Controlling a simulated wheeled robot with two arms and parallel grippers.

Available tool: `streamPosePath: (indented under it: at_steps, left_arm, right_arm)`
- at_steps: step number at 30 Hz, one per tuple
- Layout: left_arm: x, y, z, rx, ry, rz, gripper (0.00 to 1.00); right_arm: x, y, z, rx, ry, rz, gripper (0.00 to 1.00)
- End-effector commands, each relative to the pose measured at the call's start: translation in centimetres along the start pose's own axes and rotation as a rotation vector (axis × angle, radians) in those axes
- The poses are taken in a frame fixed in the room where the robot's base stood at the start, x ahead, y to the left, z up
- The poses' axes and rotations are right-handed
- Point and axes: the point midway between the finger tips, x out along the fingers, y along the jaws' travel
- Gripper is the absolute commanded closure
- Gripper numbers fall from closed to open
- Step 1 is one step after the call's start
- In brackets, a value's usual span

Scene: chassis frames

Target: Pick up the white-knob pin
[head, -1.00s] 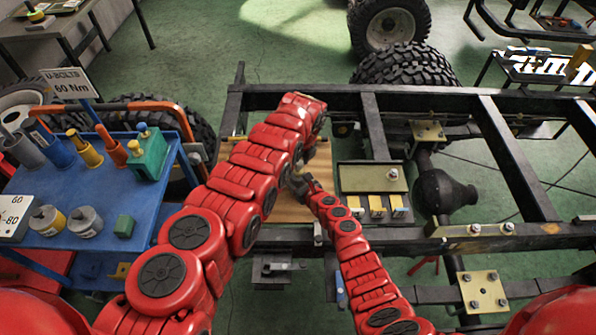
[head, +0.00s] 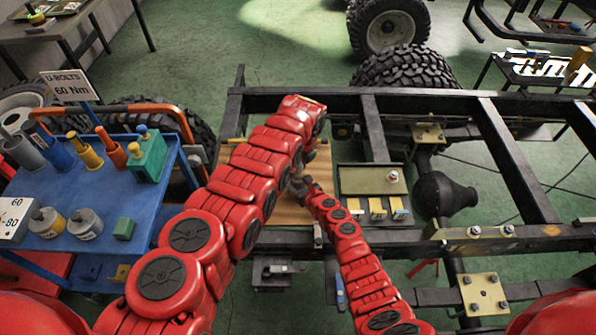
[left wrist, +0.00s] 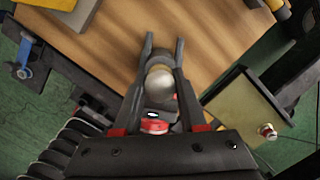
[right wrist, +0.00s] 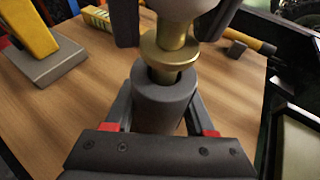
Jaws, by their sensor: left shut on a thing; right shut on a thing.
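The white-knob pin shows in the left wrist view as a pale round knob (left wrist: 160,83) between the fingers of my left gripper (left wrist: 163,58), which is shut on it. In the right wrist view, the pin's brass collar and shank (right wrist: 168,56) stand above a grey hollow cylinder (right wrist: 164,104). The shank's lower end is at the cylinder's mouth; how deep it sits is hidden. My right gripper (right wrist: 164,90) is shut on that cylinder. In the head view, my left gripper (head: 309,150) is just above my right gripper (head: 298,184), and the pin is mostly hidden.
A wooden board (head: 282,211) lies beneath both grippers on the dark chassis frame (head: 300,235). A tray (head: 370,172) with yellow-topped blocks stands to the right. A yellow block on a grey plate (right wrist: 50,62) lies nearby. A blue cart (head: 75,190) with several pins stands left.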

Motion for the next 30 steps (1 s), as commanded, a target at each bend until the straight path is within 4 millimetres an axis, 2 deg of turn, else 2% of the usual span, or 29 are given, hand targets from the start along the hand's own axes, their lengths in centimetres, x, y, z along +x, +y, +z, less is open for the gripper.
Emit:
streamPosePath:
  at_steps: [5, 10, 16, 21, 30]
  left_arm:
    - [-0.7, -0.1, 0.2, -0.001, 0.001, -0.002, 1.0]
    - [-2.4, 0.1, 0.6, -0.002, -0.001, 0.0, 1.0]
    - [-6.9, -0.1, 1.2, 0.0, -0.005, -0.003, 1.0]
    - [-9.2, -0.1, 1.5, -0.001, -0.002, -0.001, 1.0]
    - [-9.9, 0.0, 1.5, 0.0, 0.0, 0.0, 1.0]
  right_arm:
    - [0.0, 0.0, 0.0, 0.0, 0.0, 0.0, 1.0]
    - [0.0, 0.0, 0.0, 0.0, 0.0, 0.0, 1.0]
    - [0.0, 0.0, 0.0, 0.0, 0.0, 0.0, 1.0]
    - [0.0, 0.0, 0.0, 0.0, 0.0, 0.0, 1.0]
    - [0.0, 0.0, 0.0, 0.0, 0.0, 0.0, 1.0]
